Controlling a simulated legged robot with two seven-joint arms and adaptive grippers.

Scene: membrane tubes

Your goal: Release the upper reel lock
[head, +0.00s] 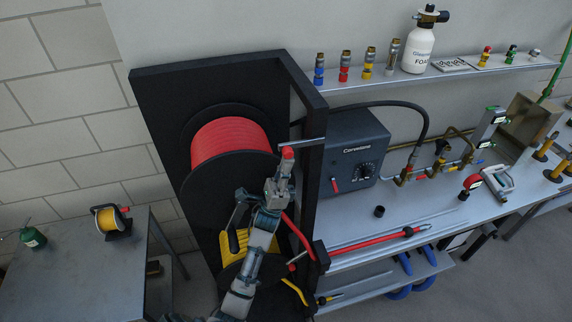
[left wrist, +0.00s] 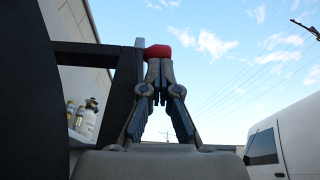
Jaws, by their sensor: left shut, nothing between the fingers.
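The upper reel (head: 232,140) of red hose sits in a tall black frame (head: 160,90). A grey metal lever (head: 308,143) with a red end (head: 288,152) is at the frame's right post, beside this reel; it looks like the reel lock. My left gripper (head: 285,167) is shut and empty, its tips just below the red end. In the left wrist view the closed fingertips (left wrist: 158,75) point up at the red end (left wrist: 158,52); I cannot tell whether they touch it. My left arm partly hides the lower yellow reel (head: 232,245). My right gripper is not in view.
Right of the frame, a bench (head: 430,207) holds a dark grey control box (head: 355,150), pipework and a red-handled lance (head: 385,238). A shelf (head: 400,82) above carries nozzles and a white foam bottle (head: 418,50). A small table (head: 75,270) stands at left.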

